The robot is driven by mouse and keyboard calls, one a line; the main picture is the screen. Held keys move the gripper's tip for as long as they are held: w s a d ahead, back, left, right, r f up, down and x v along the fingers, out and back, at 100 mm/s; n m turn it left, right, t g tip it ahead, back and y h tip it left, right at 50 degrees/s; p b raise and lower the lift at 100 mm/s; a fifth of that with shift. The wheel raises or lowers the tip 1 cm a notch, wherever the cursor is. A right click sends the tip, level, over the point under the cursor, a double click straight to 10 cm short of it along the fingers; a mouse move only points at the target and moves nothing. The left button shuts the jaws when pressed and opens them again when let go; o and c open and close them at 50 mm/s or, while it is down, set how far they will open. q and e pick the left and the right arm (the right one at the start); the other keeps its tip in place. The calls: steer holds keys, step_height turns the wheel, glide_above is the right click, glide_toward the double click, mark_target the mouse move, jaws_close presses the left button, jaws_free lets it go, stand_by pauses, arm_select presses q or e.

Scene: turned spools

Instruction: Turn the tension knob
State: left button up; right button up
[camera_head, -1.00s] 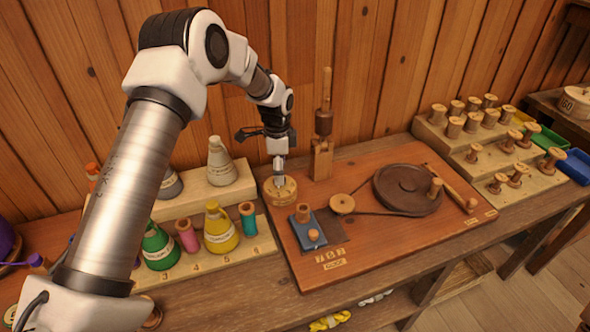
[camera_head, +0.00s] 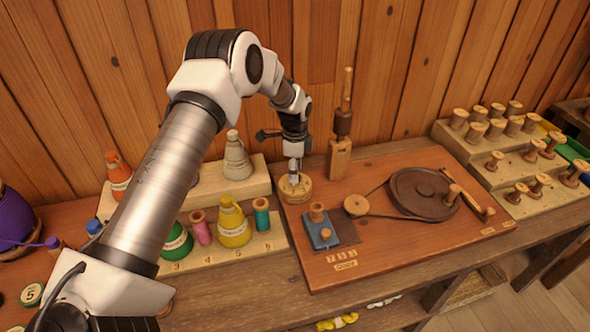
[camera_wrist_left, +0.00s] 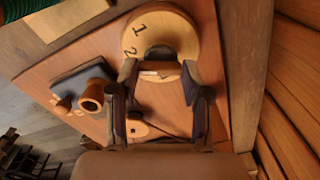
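The tension knob (camera_head: 296,190) is a round pale wooden dial at the back left of the reddish board (camera_head: 400,241). In the left wrist view the knob (camera_wrist_left: 178,32) shows the numbers 1 and 2 on its rim and a raised grip in its middle. My left gripper (camera_head: 295,177) points down over it. In the left wrist view the gripper's fingertips (camera_wrist_left: 160,72) are on both sides of the raised grip, with no clear gap between. The fingers hide part of the dial. My right gripper is not in view.
A blue block with a wooden spool (camera_head: 318,213) stands in front of the knob. An upright wooden post (camera_head: 340,156) is close behind to the right. A dark wheel (camera_head: 424,193) with a belt is farther right. Bottles and thread spools (camera_head: 262,214) stand on the left.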

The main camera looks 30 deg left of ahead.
arm_select(q)
steer(key=shift+s+f, duration=0.15)
steer(key=shift+f, duration=0.05)
steer(key=shift+c, duration=0.7)
steer(key=shift+d+f+n, duration=0.1)
steer(key=shift+n, duration=1.4)
steer(key=n+p, duration=0.1)
steer(key=n, duration=0.6)
steer(key=shift+p, duration=0.3)
steer(key=n+p, duration=0.1)
steer(key=n, duration=0.4)
steer(key=shift+n, duration=0.3)
steer(key=shift+n+p, duration=0.4)
steer(key=shift+n, duration=1.8)
